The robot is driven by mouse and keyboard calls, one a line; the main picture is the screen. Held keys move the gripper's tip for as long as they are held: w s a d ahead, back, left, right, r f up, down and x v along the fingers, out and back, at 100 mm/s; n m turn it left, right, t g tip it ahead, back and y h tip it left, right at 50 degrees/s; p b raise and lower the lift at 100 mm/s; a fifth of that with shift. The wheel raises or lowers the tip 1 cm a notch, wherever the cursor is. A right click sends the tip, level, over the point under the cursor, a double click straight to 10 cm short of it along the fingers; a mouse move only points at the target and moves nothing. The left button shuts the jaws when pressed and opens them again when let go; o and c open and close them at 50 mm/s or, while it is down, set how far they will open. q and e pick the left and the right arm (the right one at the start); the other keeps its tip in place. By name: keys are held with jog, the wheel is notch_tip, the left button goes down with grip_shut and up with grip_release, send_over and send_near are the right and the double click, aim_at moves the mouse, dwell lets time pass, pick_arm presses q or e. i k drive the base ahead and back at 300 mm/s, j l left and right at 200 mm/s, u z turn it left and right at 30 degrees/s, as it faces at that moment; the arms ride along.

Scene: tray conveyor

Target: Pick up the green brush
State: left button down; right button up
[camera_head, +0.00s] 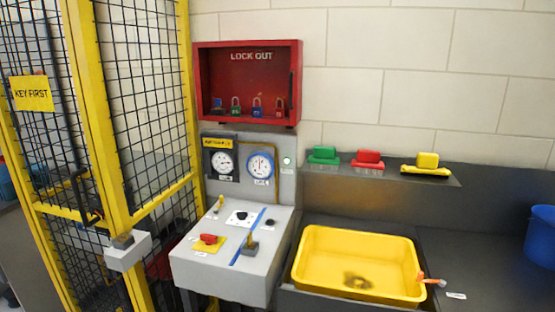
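The green brush (323,155) lies at the left end of a dark shelf against the wall, to the right of the gauge panel. A red brush (368,159) sits to its right on the same shelf, and a yellow brush (427,164) sits further right. Small labels show on the shelf's front below the brushes, too small to read. Neither of my grippers shows in the head view.
A yellow basin (314,276) stands below the shelf. A grey control console (215,268) with knobs is left of it. A red lock out box (248,115) hangs above. A yellow-framed mesh gate (90,120) fills the left. A blue bucket (541,238) stands far right.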

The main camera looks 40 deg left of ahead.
aim_at(324, 155)
jog(key=u, duration=0.9)
